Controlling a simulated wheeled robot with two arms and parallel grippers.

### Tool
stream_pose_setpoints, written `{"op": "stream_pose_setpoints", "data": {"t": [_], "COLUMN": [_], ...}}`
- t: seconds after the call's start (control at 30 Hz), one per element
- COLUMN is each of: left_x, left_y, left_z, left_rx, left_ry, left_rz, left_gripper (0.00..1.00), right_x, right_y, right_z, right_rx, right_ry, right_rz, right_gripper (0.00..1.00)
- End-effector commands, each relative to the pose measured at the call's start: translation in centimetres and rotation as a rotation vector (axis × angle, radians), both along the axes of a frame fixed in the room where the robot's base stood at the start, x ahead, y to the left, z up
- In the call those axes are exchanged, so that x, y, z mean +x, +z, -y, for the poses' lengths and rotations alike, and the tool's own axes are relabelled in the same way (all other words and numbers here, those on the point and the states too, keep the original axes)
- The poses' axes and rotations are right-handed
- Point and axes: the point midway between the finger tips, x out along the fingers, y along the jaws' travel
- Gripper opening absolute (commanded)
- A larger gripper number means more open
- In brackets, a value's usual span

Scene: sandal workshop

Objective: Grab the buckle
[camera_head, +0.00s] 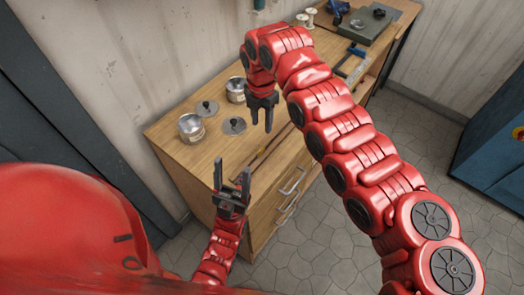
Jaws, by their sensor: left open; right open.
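I cannot clearly make out a buckle. A small dark ring-like item (379,12) lies on the grey-green block (380,30) at the far right end of the workbench; it is too small to name surely. My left gripper (232,168) is open and empty, fingers pointing up, by the bench's front edge near the drawers. My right gripper (261,126) is open and points down over the middle of the bench, with nothing between its fingers. Both grippers are well apart from the ring-like item. My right arm hides part of the bench.
The wooden bench (185,165) holds open metal tins (191,128) and (236,90), with round lids (234,126) and (207,108) beside them. White spools (311,17) and a blue-handled tool (356,51) are farther back. A blue cabinet (495,150) stands right, across open floor.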

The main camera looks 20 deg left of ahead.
Motion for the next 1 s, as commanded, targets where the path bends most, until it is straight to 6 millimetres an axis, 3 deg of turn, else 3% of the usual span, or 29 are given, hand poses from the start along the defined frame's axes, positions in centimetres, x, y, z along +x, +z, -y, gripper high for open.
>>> {"op": "stream_pose_setpoints", "data": {"t": [0.1,0.3,0.57,0.83,1.0], "left_x": [0.0,0.0,0.0,0.0,0.0], "left_y": [-0.3,-0.4,-0.2,-0.8,-0.7], "left_z": [0.0,0.0,0.0,0.0,0.0], "left_rx": [0.000,0.000,0.000,0.000,0.000], "left_ry": [0.000,0.000,0.000,0.000,0.000], "left_rz": [0.000,0.000,0.000,0.000,0.000], "left_gripper": [0.60,0.60,0.60,0.60,0.60], "right_x": [-0.2,0.0,-0.1,-0.2,-0.1], "right_y": [-3.3,-6.5,-8.2,-12.4,-12.6], "right_z": [0.0,-0.1,-0.2,-0.4,-0.3], "right_rx": [0.001,0.004,0.004,0.006,0.005], "right_ry": [0.000,-0.001,-0.001,-0.001,-0.002], "right_rz": [-0.005,0.000,-0.001,0.001,0.003], "right_gripper": [0.44,0.44,0.44,0.44,0.44]}}
